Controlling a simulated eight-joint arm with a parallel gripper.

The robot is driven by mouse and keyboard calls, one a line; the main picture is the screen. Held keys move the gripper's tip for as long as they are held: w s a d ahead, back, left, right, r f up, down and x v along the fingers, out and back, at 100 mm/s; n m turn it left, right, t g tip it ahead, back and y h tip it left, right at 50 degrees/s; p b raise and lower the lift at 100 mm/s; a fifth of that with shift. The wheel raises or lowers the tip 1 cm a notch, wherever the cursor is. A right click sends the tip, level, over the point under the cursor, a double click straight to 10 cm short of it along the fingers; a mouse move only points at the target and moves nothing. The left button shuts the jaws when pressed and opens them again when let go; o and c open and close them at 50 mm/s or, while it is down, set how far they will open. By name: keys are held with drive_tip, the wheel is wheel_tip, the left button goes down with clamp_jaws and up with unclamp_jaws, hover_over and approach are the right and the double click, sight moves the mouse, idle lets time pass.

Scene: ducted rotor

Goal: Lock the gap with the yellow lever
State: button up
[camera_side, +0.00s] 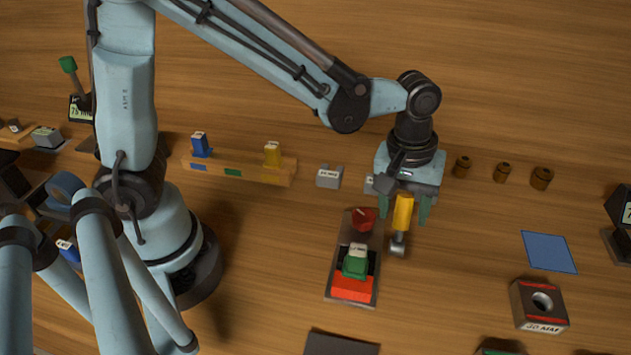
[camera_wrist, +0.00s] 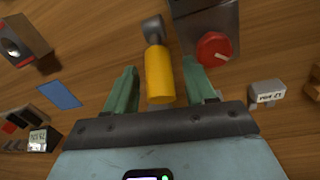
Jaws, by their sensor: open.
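The yellow lever (camera_side: 403,212) stands on a grey pivot at the right side of a grey fixture (camera_side: 345,228). In the wrist view the yellow lever (camera_wrist: 160,75) lies between the two green fingers. My gripper (camera_side: 404,212) is open, with one finger on each side of the lever and visible space beside it. The fixture carries a red knob (camera_side: 363,219), which also shows in the wrist view (camera_wrist: 213,48), a green block (camera_side: 355,264) with a white label, and a red block (camera_side: 351,288). The gap itself is not clearly visible.
A grey labelled block (camera_side: 329,177) stands left of my gripper. A wooden rack (camera_side: 262,175) holds a blue and a yellow piece. A blue mat (camera_side: 549,252) and a holed block (camera_side: 538,304) lie farther right.

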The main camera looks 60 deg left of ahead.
sight(405, 230)
clamp_jaws()
drive_tip(key=shift+d+r, duration=0.1)
idle(0.4)
drive_tip(key=shift+s+d+r+t+y, duration=0.15)
drive_tip(key=shift+s+d+t+y, duration=0.25)
drive_tip(key=shift+t+y, duration=0.2)
drive_tip(key=shift+s+d+r+t+y, duration=0.15)
drive_tip(key=shift+s+d+t+y, duration=0.2)
drive_tip(key=shift+t+y, duration=0.25)
drive_tip(key=shift+s+d+r+t+y, duration=0.1)
drive_tip(key=shift+s+d+t+y, duration=0.5)
drive_tip(key=shift+t+y, duration=0.35)
drive_tip(key=shift+s+d+t+y, duration=0.55)
drive_tip(key=shift+t+y, duration=0.3)
drive_tip(key=shift+t, duration=0.2)
drive_tip(key=shift+s+d+f+m+t+y, duration=0.15)
drive_tip(key=shift+s+d+f+t+y, duration=0.2)
drive_tip(key=shift+t+y, duration=0.25)
drive_tip(key=shift+s+d+f+m+t+y, duration=0.2)
drive_tip(key=shift+s+t+y, duration=0.1)
drive_tip(key=shift+t+y, duration=0.25)
drive_tip(key=shift+s+d, duration=0.1)
